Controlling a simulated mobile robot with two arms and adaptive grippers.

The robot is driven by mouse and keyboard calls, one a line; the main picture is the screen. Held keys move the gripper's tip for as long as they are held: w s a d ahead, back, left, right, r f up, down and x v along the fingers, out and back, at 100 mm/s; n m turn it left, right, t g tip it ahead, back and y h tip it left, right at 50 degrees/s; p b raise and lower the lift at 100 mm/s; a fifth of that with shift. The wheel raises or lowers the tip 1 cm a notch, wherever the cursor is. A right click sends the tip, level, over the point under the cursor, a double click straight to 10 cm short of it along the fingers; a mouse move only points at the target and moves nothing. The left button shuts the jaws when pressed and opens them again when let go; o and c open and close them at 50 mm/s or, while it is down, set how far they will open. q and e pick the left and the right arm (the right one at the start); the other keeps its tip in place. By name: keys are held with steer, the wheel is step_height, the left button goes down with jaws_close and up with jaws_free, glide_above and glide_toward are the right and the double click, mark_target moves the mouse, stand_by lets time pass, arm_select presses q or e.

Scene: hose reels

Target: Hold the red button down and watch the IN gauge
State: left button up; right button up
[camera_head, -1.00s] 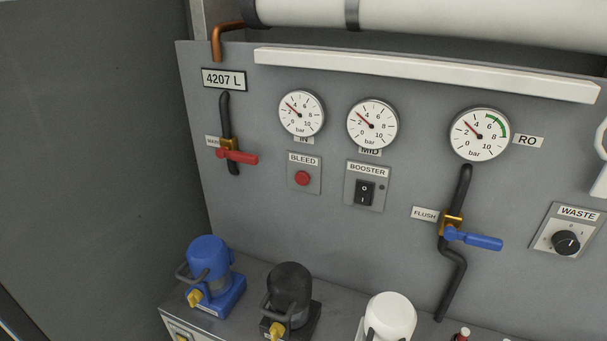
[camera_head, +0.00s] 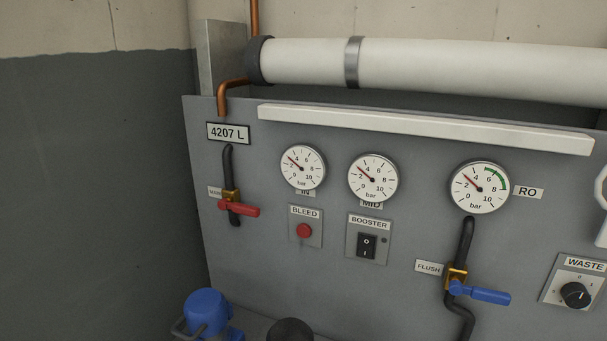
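The red button (camera_head: 304,231) sits on a small grey plate labelled BLEED on the grey panel, left of centre. Nothing touches it. The IN gauge (camera_head: 303,168) is the round white dial directly above it, its label partly covered by the dial's lower rim. Its red needle points up and left, between the 2 and the 4. Neither of my grippers is in view.
The MID gauge (camera_head: 373,180) and BOOSTER switch (camera_head: 367,246) are to the right. A red-handled valve (camera_head: 238,209) is left of the button. A blue-handled FLUSH valve (camera_head: 478,292) and WASTE knob (camera_head: 574,295) are further right. A blue canister (camera_head: 206,311) stands below.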

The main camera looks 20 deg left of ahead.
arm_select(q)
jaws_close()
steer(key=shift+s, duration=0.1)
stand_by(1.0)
